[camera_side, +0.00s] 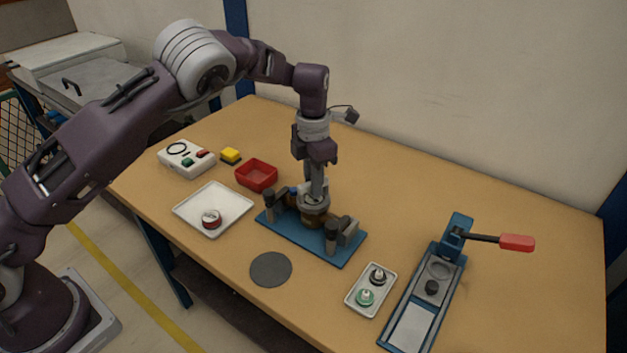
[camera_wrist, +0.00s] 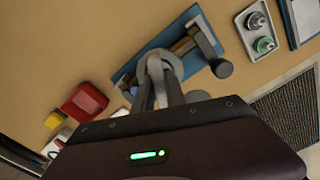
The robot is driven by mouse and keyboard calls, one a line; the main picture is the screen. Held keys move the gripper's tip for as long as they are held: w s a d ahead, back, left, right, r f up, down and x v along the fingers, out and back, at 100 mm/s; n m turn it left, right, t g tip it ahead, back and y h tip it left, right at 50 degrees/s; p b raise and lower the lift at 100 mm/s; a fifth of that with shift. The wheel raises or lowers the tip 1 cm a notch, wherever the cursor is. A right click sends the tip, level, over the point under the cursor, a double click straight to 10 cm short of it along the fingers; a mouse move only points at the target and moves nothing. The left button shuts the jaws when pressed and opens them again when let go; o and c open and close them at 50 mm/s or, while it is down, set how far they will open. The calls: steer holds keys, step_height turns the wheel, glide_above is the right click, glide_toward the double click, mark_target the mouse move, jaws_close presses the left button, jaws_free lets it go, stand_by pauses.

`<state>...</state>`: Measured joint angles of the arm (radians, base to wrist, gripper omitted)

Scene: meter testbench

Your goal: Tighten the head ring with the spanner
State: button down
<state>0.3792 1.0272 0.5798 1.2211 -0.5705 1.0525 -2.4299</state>
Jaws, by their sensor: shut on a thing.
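My gripper (camera_side: 316,184) points straight down over the blue fixture plate (camera_side: 334,254) and is shut on a grey tool, which I take to be the spanner (camera_side: 314,203). In the wrist view, the spanner's rounded grey end (camera_wrist: 160,60) shows just beyond my fingers (camera_wrist: 160,92). A brass-brown meter body (camera_side: 313,218) sits in the fixture directly under the spanner, between the clamp blocks. The spanner end appears to be at the top of the meter. The head ring is mostly hidden by the spanner and fingers, and I cannot tell how they engage.
A white tray (camera_side: 236,206) holding a small red-rimmed round part (camera_side: 211,219) and a red bin (camera_side: 256,175) are left. A small tray (camera_side: 371,290) with green and dark parts and a red-handled press (camera_side: 441,268) are right. A dark round mat (camera_side: 270,269) lies in front.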

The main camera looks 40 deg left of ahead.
steer(key=shift+f, duration=0.35)
stand_by(0.4)
steer(key=shift+r, duration=0.1)
